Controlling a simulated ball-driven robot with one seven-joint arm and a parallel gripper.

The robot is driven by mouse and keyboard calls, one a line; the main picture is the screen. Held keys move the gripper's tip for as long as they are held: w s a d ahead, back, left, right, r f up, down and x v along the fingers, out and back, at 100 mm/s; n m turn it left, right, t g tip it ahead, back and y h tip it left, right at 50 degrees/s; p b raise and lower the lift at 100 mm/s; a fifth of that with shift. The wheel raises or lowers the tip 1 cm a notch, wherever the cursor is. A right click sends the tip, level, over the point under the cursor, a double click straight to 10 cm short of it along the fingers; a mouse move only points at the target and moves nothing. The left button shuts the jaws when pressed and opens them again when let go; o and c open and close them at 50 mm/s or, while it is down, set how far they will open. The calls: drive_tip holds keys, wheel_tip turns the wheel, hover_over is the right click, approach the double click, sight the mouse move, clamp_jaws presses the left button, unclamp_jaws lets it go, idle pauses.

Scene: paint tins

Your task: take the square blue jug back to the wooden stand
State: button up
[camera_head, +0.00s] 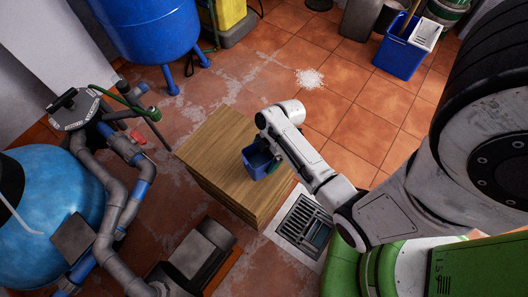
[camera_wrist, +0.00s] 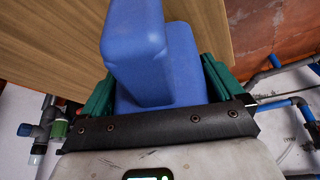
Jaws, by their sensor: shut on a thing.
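The square blue jug (camera_head: 256,161) is at my gripper's end in the head view, over the right part of the wooden stand (camera_head: 212,146). In the wrist view the jug (camera_wrist: 137,50) fills the middle, between the green fingers of my gripper (camera_wrist: 158,82). My gripper (camera_head: 268,158) is shut on the jug. The stand's wood-grain top (camera_wrist: 55,35) shows behind the jug in the wrist view. I cannot tell whether the jug's base touches the top.
Grey pipes (camera_head: 112,200) and a light-blue tank (camera_head: 55,205) stand left of the stand. A floor drain grate (camera_head: 303,222) lies to its right. A blue tank (camera_head: 150,28) on legs stands behind. The stand top's left part is bare.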

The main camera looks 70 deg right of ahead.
drive_tip(key=shift+f+b, duration=0.6)
drive_tip(key=shift+f, duration=0.2)
idle(0.4)
drive_tip(key=o, duration=1.1)
drive_tip(key=p+v, duration=0.2)
drive_tip(key=v, duration=0.8)
drive_tip(key=shift+s+d+r, duration=0.1)
drive_tip(key=shift+r, duration=0.25)
drive_tip(key=s+a+r+m+g+h+p, duration=0.1)
drive_tip(key=s+a+r+m+h+p, duration=0.1)
drive_tip(key=a+r+m, duration=0.8)
drive_tip(key=a+r+h+p, duration=0.1)
drive_tip(key=a+r+p, duration=0.1)
drive_tip(key=a, duration=0.2)
drive_tip(key=shift+s+g+h, duration=0.3)
drive_tip(key=shift+g+h, duration=0.1)
